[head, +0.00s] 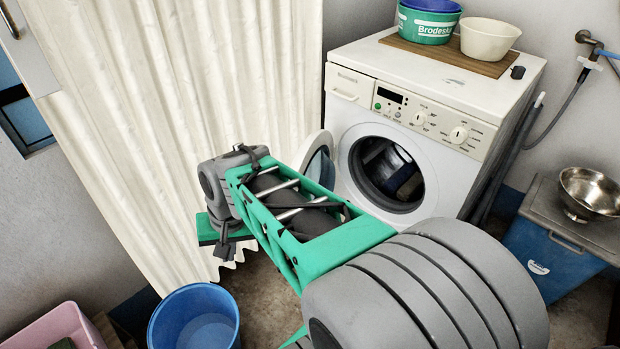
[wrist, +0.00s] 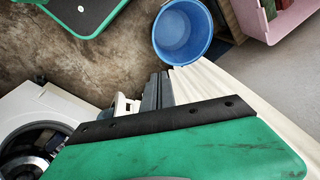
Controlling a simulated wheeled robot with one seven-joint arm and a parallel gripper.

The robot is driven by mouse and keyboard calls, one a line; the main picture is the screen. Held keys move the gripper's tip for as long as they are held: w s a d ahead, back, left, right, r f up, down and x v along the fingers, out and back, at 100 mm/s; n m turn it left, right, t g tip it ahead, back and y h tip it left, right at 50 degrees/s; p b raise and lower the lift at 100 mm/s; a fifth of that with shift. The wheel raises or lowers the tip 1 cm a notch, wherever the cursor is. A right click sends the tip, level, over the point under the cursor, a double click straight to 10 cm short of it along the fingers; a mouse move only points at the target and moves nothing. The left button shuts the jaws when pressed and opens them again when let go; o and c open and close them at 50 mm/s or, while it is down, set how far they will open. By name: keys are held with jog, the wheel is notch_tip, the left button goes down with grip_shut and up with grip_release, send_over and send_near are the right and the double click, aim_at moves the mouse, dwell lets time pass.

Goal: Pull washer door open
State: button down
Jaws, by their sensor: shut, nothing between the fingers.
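The white washer (head: 440,95) stands against the wall in the head view, and its front also shows at the lower left of the wrist view (wrist: 40,105). Its round door (head: 319,163) stands swung open to the left, showing the dark drum opening (head: 392,175). My arm hides the door's lower part. My gripper (head: 226,247) is left of the door, in front of the curtain, apart from the door in the head view. In the wrist view its dark fingers (wrist: 157,90) are together, with nothing between them. A small pale part lies beside them; I cannot tell whether they touch.
A cream curtain (head: 150,110) hangs behind my gripper. A blue bucket (head: 195,318) and a pink crate (head: 55,325) are at the lower left. A blue bin with a steel bowl (head: 590,190) stands right of the washer. Tubs sit on the washer top. Bare floor lies before it.

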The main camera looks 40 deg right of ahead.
jog(key=w+d+r+m+t+y+p, duration=0.1)
jog(key=w+d+m+p, duration=0.15)
jog(key=d+m, duration=0.55)
jog(key=w+d+r+m+t+y+p, duration=0.1)
jog(key=w+d+m, duration=0.2)
jog(key=d+m, duration=0.5)
jog(key=s+d+m+t+p, duration=0.15)
jog(key=s+d+m, duration=0.3)
jog(key=d, duration=0.45)
jog(key=s+d+m+t, duration=0.3)
jog(key=d+m, duration=0.3)
jog(key=d, duration=0.3)
jog(key=w+a+r+b+x, duration=0.1)
jog(key=b+x, duration=0.3)
jog(key=x, duration=0.8)
jog(key=shift+w+a+r+y+b, duration=0.15)
jog(key=shift+w+a+y+b, duration=0.15)
jog(key=shift+w+a+b, duration=0.1)
